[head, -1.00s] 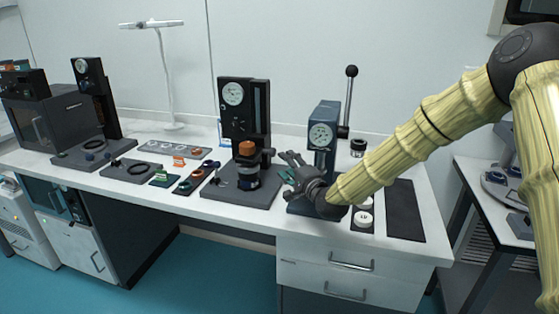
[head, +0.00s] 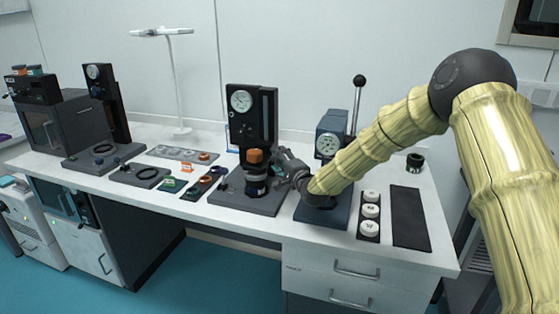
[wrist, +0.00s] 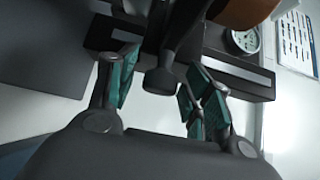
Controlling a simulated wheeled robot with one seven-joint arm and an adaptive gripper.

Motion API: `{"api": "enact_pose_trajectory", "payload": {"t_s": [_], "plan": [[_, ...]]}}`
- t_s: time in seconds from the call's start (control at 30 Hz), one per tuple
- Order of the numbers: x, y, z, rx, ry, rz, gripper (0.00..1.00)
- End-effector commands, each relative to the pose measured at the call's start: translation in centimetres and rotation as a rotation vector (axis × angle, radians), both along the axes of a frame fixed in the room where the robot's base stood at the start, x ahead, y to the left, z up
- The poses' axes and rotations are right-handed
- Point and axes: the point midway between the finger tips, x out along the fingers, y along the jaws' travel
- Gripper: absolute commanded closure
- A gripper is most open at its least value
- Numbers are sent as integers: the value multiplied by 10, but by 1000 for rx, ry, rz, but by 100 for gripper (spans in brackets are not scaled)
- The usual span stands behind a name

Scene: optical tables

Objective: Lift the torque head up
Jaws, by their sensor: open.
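The torque head is most likely the orange-capped dark unit (head: 255,157) on the middle dial stand (head: 250,110); it sits above a dark cylinder with a blue band. My gripper (head: 283,158) is at the right side of this unit, its fingers partly hidden in the head view. In the wrist view my gripper (wrist: 160,88) is open, with teal pads on both sides of a dark knobbed handle (wrist: 160,80). The knob is between the fingers with gaps visible. Part of the orange cap (wrist: 245,10) shows at the top.
A blue press (head: 330,150) with an upright lever stands just right of the middle stand, close to my arm. A tray with white-topped weights (head: 370,212) and a dark mat (head: 410,217) lie farther right. Small parts trays (head: 172,184) lie to the left.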

Motion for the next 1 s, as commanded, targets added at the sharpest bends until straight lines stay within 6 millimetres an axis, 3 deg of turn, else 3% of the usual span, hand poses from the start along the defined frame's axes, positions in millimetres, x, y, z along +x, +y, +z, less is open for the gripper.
{"api": "enact_pose_trajectory", "payload": {"t_s": [0.2, 0.5, 0.67, 0.9, 1.0], "plan": [[0, 0, 0, 0, 0, 0, 50], [0, -1, 0, 0, 0, -1, 100], [0, -1, 3, 0, 0, -1, 100], [1, -2, 40, 2, -2, -3, 100], [0, -2, 46, 2, -1, -2, 100]]}}
